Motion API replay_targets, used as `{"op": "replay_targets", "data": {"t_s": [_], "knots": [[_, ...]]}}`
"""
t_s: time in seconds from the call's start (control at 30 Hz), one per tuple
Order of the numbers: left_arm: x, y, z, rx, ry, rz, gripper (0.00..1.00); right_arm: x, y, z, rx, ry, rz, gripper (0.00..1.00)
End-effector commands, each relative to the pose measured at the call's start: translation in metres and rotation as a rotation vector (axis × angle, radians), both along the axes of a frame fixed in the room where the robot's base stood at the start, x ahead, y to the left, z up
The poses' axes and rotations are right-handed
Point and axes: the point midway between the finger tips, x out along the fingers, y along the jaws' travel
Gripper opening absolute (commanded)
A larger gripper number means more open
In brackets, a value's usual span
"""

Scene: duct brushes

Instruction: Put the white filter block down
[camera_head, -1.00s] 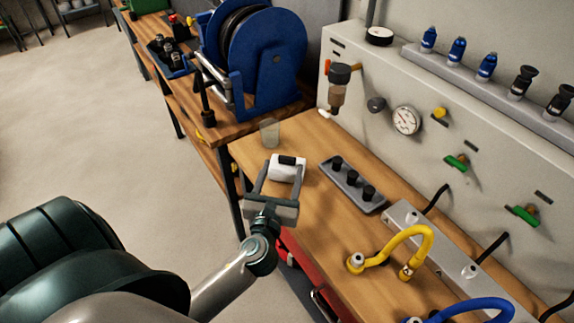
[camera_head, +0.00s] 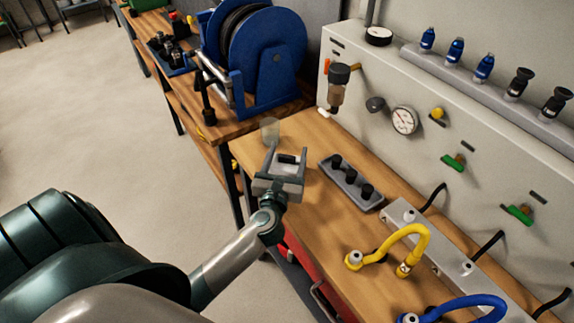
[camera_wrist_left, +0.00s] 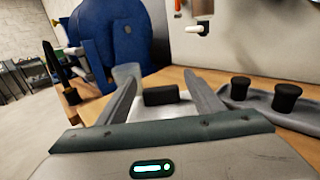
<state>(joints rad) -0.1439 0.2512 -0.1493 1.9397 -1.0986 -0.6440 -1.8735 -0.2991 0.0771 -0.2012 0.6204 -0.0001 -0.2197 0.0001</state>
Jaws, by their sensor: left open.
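The white filter block (camera_head: 285,168), with a black part on top, sits at the near left end of the wooden bench. My left gripper (camera_head: 287,150) is open, with one finger on each side of the block. In the head view the fingers and palm hide much of the block. In the left wrist view the block (camera_wrist_left: 172,111) shows between the spread fingers of the left gripper (camera_wrist_left: 162,82), its black top just beyond the palm. Whether the fingers touch it I cannot tell. My right gripper is not in view.
A clear cup (camera_head: 270,130) stands just behind the block. A grey rack with black knobs (camera_head: 351,182) lies to its right. Yellow (camera_head: 412,231) and blue hoses are nearer. A blue reel (camera_head: 262,60) stands on the bench behind. Bare wood (camera_head: 318,208) lies in front of the rack.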

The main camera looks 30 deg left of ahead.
Motion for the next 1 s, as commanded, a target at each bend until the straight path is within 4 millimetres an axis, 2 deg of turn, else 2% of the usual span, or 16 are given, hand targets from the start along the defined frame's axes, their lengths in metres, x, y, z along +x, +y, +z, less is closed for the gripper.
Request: {"op": "replay_targets", "data": {"t_s": [0.1, 0.23, 0.73, 0.77, 0.93, 1.0], "knots": [[0.015, 0.006, 0.002, 0.001, 0.000, 0.001, 0.61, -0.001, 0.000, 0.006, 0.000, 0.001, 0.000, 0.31], [0.025, 0.010, 0.000, 0.000, 0.000, 0.000, 0.61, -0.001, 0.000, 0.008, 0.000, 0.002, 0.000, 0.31], [0.027, 0.011, -0.001, 0.000, 0.000, 0.000, 0.61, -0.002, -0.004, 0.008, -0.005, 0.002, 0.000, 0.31], [0.027, 0.011, -0.001, 0.000, 0.000, 0.000, 0.59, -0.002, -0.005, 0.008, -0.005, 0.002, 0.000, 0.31], [0.027, 0.011, -0.001, 0.000, 0.001, 0.000, 0.18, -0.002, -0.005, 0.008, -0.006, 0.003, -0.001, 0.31], [0.027, 0.011, 0.000, 0.000, 0.000, 0.000, 0.13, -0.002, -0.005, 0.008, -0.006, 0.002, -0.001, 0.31]]}}
